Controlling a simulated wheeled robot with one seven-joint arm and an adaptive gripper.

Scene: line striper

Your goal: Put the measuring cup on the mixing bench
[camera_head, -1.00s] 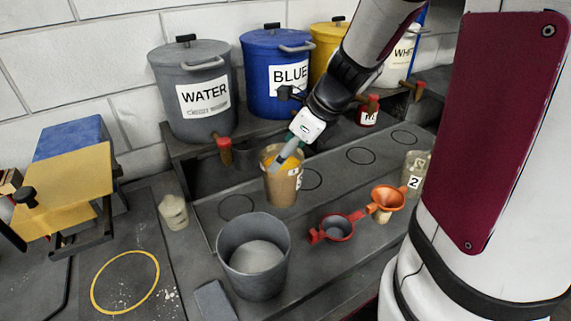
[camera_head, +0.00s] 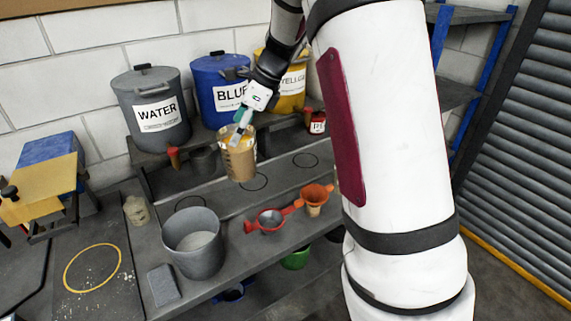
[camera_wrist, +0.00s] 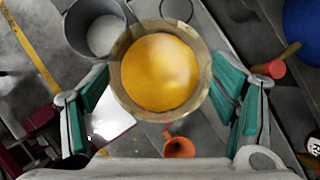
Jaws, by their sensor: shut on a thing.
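The measuring cup (camera_head: 238,163) is a tan, see-through cup with yellow-orange stuff inside. My gripper (camera_head: 241,133) is shut on it from above, and the cup looks upright. In the wrist view the cup (camera_wrist: 160,70) sits between the teal fingers of my gripper (camera_wrist: 162,88), its yellow contents filling the round opening. The cup appears to be above the grey bench (camera_head: 215,195) with its drawn circles, close to one circle; the exact gap below it is hard to tell.
Water (camera_head: 152,110), blue (camera_head: 218,85) and yellow (camera_head: 290,85) bins stand behind. A yellow ring (camera_head: 92,268) marks clear surface at left.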

